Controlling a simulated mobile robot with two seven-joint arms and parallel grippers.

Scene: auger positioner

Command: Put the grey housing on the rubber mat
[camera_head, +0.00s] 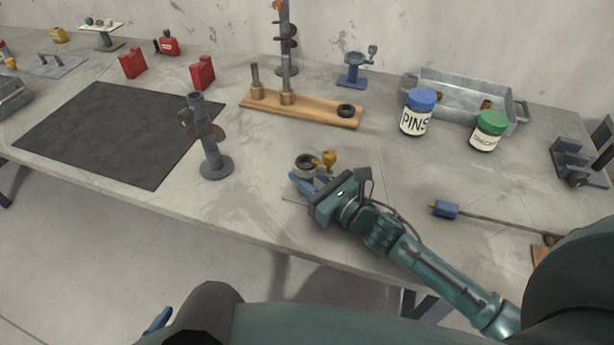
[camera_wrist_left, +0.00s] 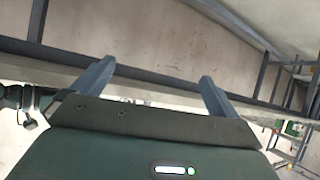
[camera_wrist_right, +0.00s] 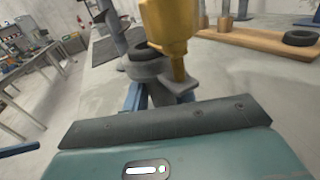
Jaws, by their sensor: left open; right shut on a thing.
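The grey housing (camera_head: 304,161), a ring-like body with a dark round top and a brass-coloured part on its side, is at my right gripper (camera_head: 313,184) near the front edge of the bench. The right gripper is shut on it. In the right wrist view the housing (camera_wrist_right: 150,70) stands between the fingers, partly hidden by the brass part. I cannot tell whether it touches the bench. The black rubber mat (camera_head: 95,130) lies flat and bare at the left. My left gripper (camera_wrist_left: 155,82) is open and empty in the left wrist view, away from the bench top.
A grey post on a round base (camera_head: 214,165) stands between housing and mat. Behind are a wooden board with pegs (camera_head: 315,112), a blue stand (camera_head: 354,70) and red cans (camera_head: 203,72). Jars (camera_head: 418,112) and a metal tray (camera_head: 460,92) stand right, with a blue-ended rod (camera_head: 480,216).

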